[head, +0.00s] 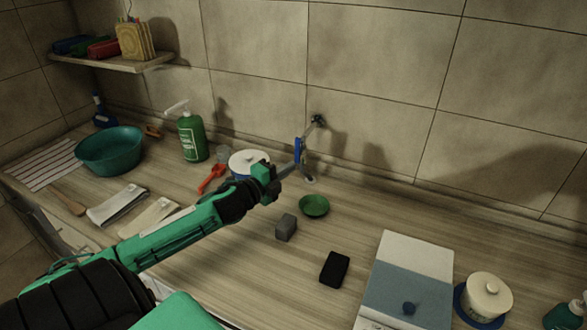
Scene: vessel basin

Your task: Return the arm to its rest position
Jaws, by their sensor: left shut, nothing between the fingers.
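My left arm reaches from the lower left over the counter. Its green and black left gripper (286,171) is shut and empty, in front of the tiled back wall. The gripper's tip is close to a blue-handled tool (299,150) below a wall hook (318,121); I cannot tell whether they touch. The arm hides part of a white-lidded pot (247,160) behind it. My right gripper is not in view.
A green dish (314,206), grey block (286,228) and black block (335,268) lie right of the arm. A teal basin (109,153), green pump bottle (192,137) and folded cloths (118,206) are left. A lidded jar (487,294) stands lower right.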

